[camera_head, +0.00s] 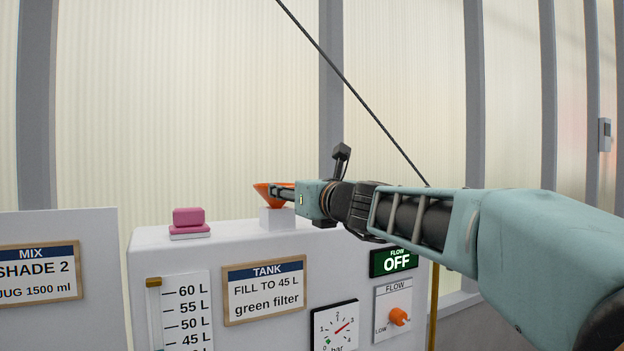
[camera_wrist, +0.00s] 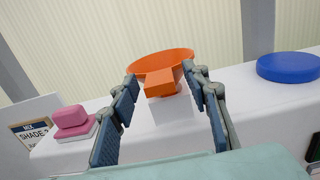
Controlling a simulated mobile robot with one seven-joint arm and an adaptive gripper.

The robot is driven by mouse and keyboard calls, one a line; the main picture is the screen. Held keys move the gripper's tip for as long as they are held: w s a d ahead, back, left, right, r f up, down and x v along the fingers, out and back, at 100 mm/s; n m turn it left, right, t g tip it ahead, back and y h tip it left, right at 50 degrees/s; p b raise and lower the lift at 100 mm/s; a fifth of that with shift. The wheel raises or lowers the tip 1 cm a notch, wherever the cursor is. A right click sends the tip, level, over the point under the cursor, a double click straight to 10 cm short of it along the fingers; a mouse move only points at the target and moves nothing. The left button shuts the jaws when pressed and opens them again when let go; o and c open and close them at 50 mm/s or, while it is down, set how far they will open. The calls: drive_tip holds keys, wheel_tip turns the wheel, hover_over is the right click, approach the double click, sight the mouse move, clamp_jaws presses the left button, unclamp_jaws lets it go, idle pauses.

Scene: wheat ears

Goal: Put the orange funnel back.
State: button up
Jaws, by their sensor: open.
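The orange funnel (camera_head: 266,190) sits upright on a small white block (camera_head: 277,217) on top of the white tank cabinet. In the wrist view the funnel (camera_wrist: 160,65) shows its wide bowl, with an orange square tab (camera_wrist: 161,83) facing me. My gripper (camera_wrist: 163,92) is open, with a finger on either side of the tab. I cannot tell whether the fingers touch it. In the head view my gripper (camera_head: 280,192) reaches in from the right at the funnel's height and hides part of it.
A pink block on a white base (camera_head: 189,223) stands to the left on the cabinet top. A blue disc (camera_wrist: 289,67) lies to the right in the wrist view. The cabinet front has a TANK sign (camera_head: 264,290), a gauge (camera_head: 335,326) and an orange flow knob (camera_head: 399,316).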

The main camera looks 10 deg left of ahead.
drive_tip(key=shift+r, duration=4.95)
